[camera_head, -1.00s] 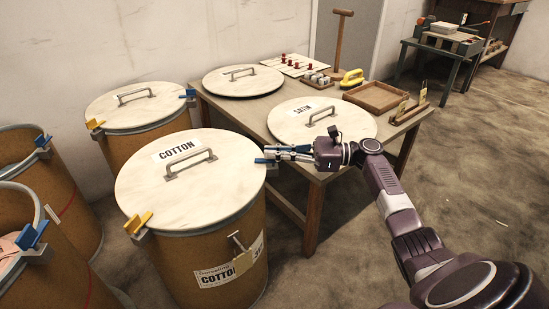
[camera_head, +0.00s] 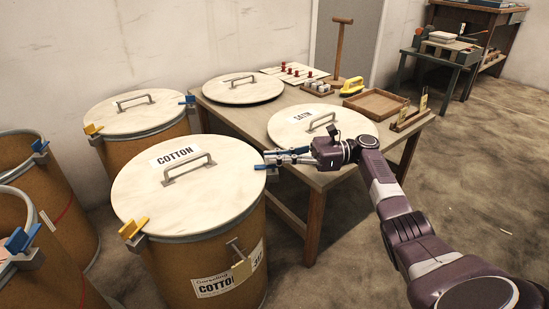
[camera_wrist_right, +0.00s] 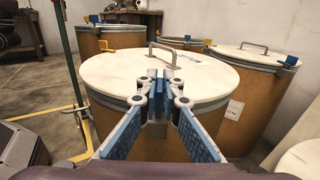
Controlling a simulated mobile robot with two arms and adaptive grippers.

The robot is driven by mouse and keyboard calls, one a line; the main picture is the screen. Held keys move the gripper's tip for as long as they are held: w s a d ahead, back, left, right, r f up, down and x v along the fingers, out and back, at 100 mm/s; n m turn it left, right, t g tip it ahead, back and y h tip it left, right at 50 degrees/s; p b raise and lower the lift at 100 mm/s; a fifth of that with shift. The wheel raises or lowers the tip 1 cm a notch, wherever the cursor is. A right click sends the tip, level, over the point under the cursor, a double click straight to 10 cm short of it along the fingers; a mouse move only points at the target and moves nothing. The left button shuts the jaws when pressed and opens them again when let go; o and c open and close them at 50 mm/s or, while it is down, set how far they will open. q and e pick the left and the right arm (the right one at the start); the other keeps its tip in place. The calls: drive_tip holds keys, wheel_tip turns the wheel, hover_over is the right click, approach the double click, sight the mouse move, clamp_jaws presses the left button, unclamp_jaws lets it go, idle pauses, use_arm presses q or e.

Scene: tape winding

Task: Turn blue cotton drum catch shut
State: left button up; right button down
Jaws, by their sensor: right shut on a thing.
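The cotton drum (camera_head: 205,240) stands in front with its pale lid (camera_head: 150,205) on, labelled COTTON. Its blue catch (camera_head: 261,167) sits at the right side of the rim. My right gripper (camera_head: 272,158) reaches in from the right and is shut on this catch. In the right wrist view the catch (camera_wrist_right: 159,90) stands between the fingertips, which hide part of it. A yellow catch (camera_head: 133,228) sits at the front left of the same rim, clear of the gripper. The catch's exact angle is hard to tell. My left gripper is not in view.
A wooden table (camera_head: 232,117) stands close behind the gripper, with a satin lid (camera_head: 290,126), another lid (camera_head: 243,90) and a wooden tray (camera_head: 375,103). Other drums (camera_head: 135,120) stand behind and to the left. The floor at right is free.

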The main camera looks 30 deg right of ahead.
drive_tip(key=c, duration=2.1)
unclamp_jaws()
drive_tip(key=shift+a, duration=0.1)
drive_tip(key=shift+v, duration=3.8)
